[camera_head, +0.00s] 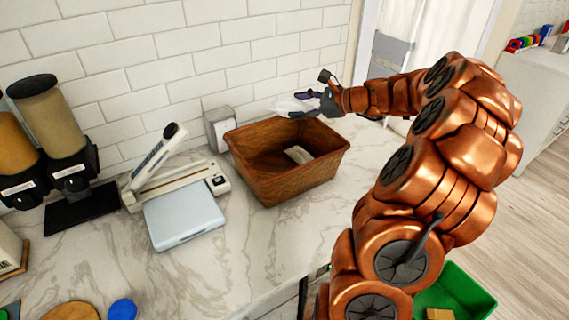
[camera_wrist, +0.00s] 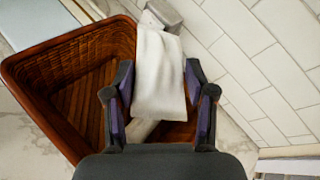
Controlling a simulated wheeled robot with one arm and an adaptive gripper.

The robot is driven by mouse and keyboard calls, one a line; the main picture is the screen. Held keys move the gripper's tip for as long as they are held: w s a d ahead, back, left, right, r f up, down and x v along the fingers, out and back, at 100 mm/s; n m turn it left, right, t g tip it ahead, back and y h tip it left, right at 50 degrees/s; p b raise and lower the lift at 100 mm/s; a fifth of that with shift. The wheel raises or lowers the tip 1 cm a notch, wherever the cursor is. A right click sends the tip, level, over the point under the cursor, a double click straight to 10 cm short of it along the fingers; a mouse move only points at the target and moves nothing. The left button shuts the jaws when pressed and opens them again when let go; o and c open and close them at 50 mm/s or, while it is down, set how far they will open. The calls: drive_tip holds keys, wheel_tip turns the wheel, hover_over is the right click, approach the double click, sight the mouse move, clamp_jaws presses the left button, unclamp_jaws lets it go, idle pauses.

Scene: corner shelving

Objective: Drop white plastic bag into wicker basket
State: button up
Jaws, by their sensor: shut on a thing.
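My gripper (camera_head: 322,100) is above the far right rim of the wicker basket (camera_head: 268,192). It is shut on a white plastic bag (camera_head: 290,106), which sticks out to the left of the fingers. In the wrist view the white bag (camera_wrist: 160,75) lies between the two fingers of my gripper (camera_wrist: 161,95), over the edge of the brown basket (camera_wrist: 40,105). A small pale thing (camera_head: 298,154) lies inside the basket; I cannot tell what it is. The bag hides part of the basket's rim in the wrist view.
The basket stands on a marble counter (camera_head: 255,255) near a white tiled wall (camera_head: 190,65). Left of it are a grey box (camera_head: 220,128), a sealer-like device (camera_head: 160,170), a pale blue flat box (camera_head: 183,217) and two dispensers (camera_head: 60,125). A green bin (camera_head: 465,290) is on the floor.

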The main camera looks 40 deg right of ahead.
wheel_tip(320, 180, down, 5)
drive_tip(key=b, duration=0.3)
drive_tip(key=shift+r, duration=0.1)
drive_tip(key=o, duration=1)
drive_tip(key=shift+s+r, duration=0.1)
drive_tip(key=shift+s, duration=0.05)
drive_tip(key=v, duration=1.1)
drive_tip(key=shift+s+d+r, duration=0.2)
drive_tip(key=shift+s, duration=0.1)
